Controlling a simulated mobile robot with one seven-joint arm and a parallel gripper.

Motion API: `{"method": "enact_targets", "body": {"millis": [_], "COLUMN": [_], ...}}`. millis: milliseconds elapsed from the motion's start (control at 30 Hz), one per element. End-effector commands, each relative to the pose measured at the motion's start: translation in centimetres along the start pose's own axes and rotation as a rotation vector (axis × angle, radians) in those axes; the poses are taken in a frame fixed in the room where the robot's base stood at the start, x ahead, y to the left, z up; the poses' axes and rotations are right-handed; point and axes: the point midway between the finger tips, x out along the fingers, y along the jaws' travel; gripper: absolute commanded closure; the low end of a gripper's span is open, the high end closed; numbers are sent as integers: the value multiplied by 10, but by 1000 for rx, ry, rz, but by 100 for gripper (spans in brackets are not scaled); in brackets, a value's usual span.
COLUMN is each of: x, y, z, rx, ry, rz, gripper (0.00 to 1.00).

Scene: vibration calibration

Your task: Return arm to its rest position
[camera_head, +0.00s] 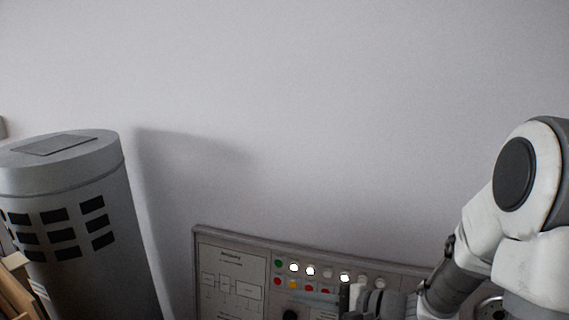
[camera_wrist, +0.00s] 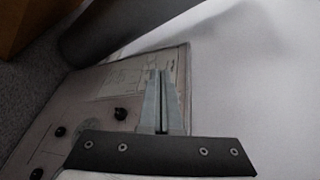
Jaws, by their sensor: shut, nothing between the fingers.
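My arm (camera_head: 470,250) comes in from the right in the head view, bent at a white joint with a dark round cap. My gripper (camera_wrist: 160,75) shows in the wrist view with its two grey fingers together and nothing between them. In that view the fingers lie in front of a control panel. In the head view my wrist is at the panel's right part, and the fingertips are hard to make out. The control panel (camera_head: 230,247) has a printed diagram, rows of coloured and lit buttons and a dark knob (camera_head: 290,315). More dark knobs (camera_wrist: 121,113) show in the wrist view.
A grey cylinder (camera_head: 75,195) with dark square openings stands left of the panel. Wooden pieces (camera_head: 15,290) are at the lower left edge. A plain pale wall (camera_head: 300,100) is behind, with open space above the panel. A brown object (camera_wrist: 30,20) is at the wrist view's upper left.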

Motion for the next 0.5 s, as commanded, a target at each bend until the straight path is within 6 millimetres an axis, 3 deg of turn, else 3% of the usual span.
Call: {"method": "enact_targets", "body": {"millis": [33,200,333,500], "x": [-2,-17,-37,-71], "y": [2,21,36,48], "z": [19,67,90,106], "rx": [-69,-280,-448,-676], "ry": [-25,-83,-85,-35], "rz": [64,295,466,670], "gripper": [100,100,100,100]}}
